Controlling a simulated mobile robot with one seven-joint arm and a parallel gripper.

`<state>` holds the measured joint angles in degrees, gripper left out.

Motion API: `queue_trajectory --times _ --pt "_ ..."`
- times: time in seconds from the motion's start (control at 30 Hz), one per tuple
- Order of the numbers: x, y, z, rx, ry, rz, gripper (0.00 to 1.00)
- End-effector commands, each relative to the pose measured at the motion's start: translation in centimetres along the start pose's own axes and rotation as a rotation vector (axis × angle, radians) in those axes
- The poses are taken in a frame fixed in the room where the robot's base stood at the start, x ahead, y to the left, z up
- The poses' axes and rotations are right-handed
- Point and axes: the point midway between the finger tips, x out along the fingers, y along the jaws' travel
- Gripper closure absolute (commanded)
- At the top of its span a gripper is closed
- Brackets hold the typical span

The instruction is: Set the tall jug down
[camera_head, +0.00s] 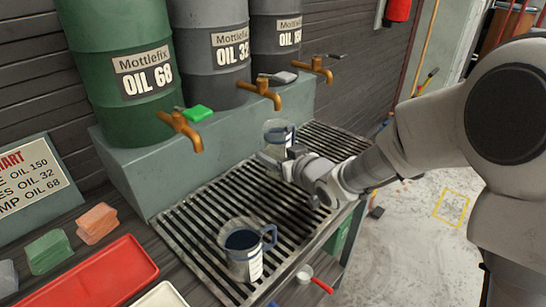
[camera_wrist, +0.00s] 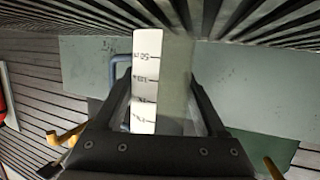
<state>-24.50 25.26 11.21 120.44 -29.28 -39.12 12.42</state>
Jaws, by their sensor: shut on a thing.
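The tall jug (camera_head: 279,132) is clear, with dark contents in the head view, and appears upright over the far part of the slatted drip grate (camera_head: 330,141). My gripper (camera_head: 285,156) is shut on it from the front right. In the wrist view the jug's white scale strip (camera_wrist: 146,75) and blue handle (camera_wrist: 117,66) show between the fingers of my gripper (camera_wrist: 165,100). My gripper hides the jug's lower part, so I cannot tell whether its base touches the grate.
A second jug (camera_head: 243,248) with dark liquid and a blue handle stands on the near grate. Brass taps (camera_head: 262,92) jut from the oil drums (camera_head: 122,70) above the grate.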

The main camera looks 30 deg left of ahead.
Motion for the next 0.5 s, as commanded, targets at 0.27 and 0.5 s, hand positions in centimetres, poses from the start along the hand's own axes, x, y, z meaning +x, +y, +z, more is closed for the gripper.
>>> queue_trajectory --times 0.27,0.5 --pt "-0.08 0.06 0.44 -0.001 0.004 -0.001 1.00" --pt "0.03 0.06 0.83 -0.001 0.002 -0.001 0.18"
